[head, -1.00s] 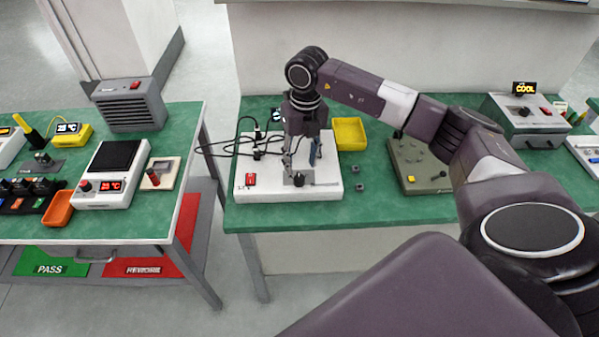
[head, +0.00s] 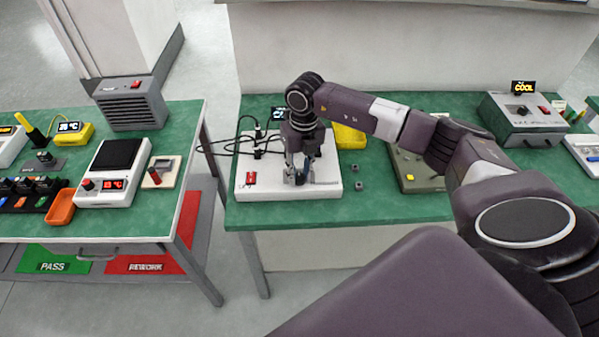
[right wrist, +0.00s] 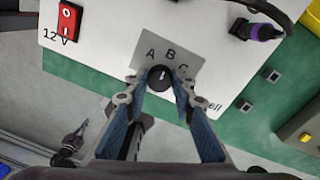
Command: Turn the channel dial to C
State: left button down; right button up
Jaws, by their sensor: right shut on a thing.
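The channel dial (right wrist: 159,80) is a round black knob with a white mark, on a grey plate (right wrist: 188,48) lettered A, B, C. The mark points up, roughly toward B; its exact setting is hard to tell. The plate is on a white box (head: 334,186) on the green bench. My right gripper (head: 297,180) reaches down over the box; in the right wrist view its fingertips (right wrist: 160,84) are shut on the dial from both sides. In the head view the gripper hides the dial. A dark arm part (right wrist: 72,143), seemingly my left gripper, shows small at the wrist view's lower left.
A red 12 V switch (head: 251,178) sits on the box's left side. Black cables (head: 226,146) run at its back left. A yellow bin (head: 350,137) stands behind, and two small grey parts (head: 358,186) lie to the right. A grey-green panel (head: 415,181) lies farther right.

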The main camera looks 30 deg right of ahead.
grip_shut()
jog(key=shift+m, duration=0.3)
jog(key=m, duration=0.3)
jog(key=shift+m, duration=0.3)
jog(key=m, duration=0.5)
jog(key=shift+b, duration=0.35)
jog(key=shift+t, duration=0.3)
jog(key=o, duration=1)
grip_release()
jog(key=shift+s, duration=0.1)
